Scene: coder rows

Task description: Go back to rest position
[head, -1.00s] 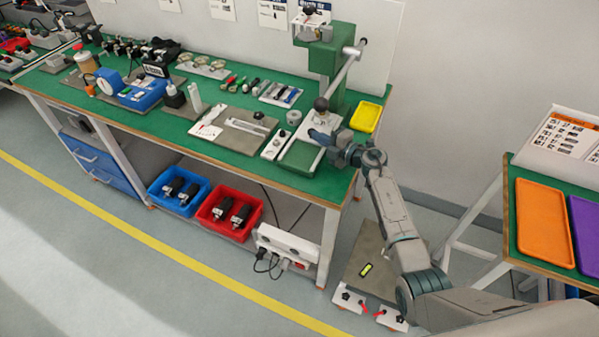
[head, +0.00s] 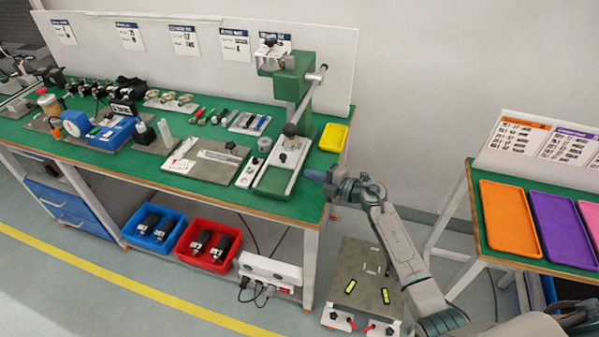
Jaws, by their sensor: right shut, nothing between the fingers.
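My right gripper (head: 316,176) is at the front right corner of the green workbench (head: 222,192), just right of the green press (head: 288,95). It is shut and empty. My right arm comes in from the lower right and reaches up to the bench edge. Whether the gripper touches the bench cannot be told. My left gripper is not in view.
A yellow tray (head: 333,138) sits behind the gripper. A cart with a grey top (head: 350,262) stands below my right arm. A second table holds orange (head: 510,220) and purple (head: 567,228) trays. Blue (head: 140,222) and red (head: 188,240) bins sit under the bench. Floor in front is clear.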

